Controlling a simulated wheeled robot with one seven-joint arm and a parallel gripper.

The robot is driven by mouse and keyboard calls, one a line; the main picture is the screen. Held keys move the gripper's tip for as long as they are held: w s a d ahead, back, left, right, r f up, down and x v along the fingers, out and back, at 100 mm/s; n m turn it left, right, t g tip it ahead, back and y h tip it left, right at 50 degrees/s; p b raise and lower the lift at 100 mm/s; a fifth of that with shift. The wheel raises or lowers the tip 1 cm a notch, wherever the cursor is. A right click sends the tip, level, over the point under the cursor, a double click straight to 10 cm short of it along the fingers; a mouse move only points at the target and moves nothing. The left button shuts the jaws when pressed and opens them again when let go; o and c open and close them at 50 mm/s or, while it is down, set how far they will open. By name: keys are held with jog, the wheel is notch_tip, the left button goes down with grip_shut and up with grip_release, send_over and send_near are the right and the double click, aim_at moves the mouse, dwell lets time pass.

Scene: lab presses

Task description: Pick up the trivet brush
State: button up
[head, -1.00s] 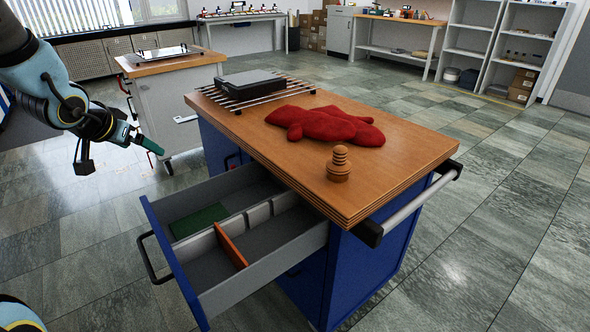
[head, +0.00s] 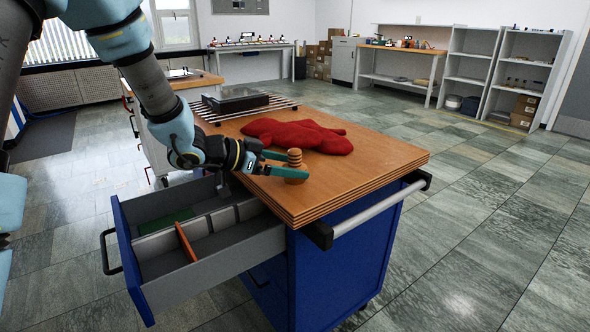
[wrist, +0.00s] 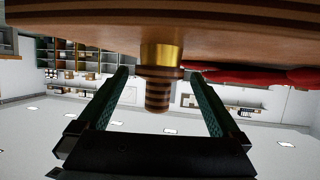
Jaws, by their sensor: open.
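The trivet brush, a small wooden piece with a ridged knob handle (head: 294,156), stands upright on the worktop near its left edge. In the wrist view, which looks upside down, the ridged handle (wrist: 158,92) hangs between the fingers below a gold band. My gripper (head: 297,165) is open, with one green finger on each side of the handle. The wrist view shows a gap between the handle and both fingers (wrist: 160,74). The lower part of the brush is partly hidden by the near finger in the head view.
A crumpled red cloth (head: 296,136) lies just behind the brush. A black flat device (head: 235,99) sits on a metal-bar rack (head: 275,104) farther back. An open drawer (head: 160,274) juts out below my gripper. The worktop's right part (head: 380,160) is clear.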

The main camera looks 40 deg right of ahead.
aim_at(304, 168)
jog(key=x, duration=0.4)
jog(key=shift+s+d+f, duration=0.1)
jog(key=shift+d+f, duration=0.1)
jog(key=shift+f, duration=0.05)
jog(key=c, duration=1.4)
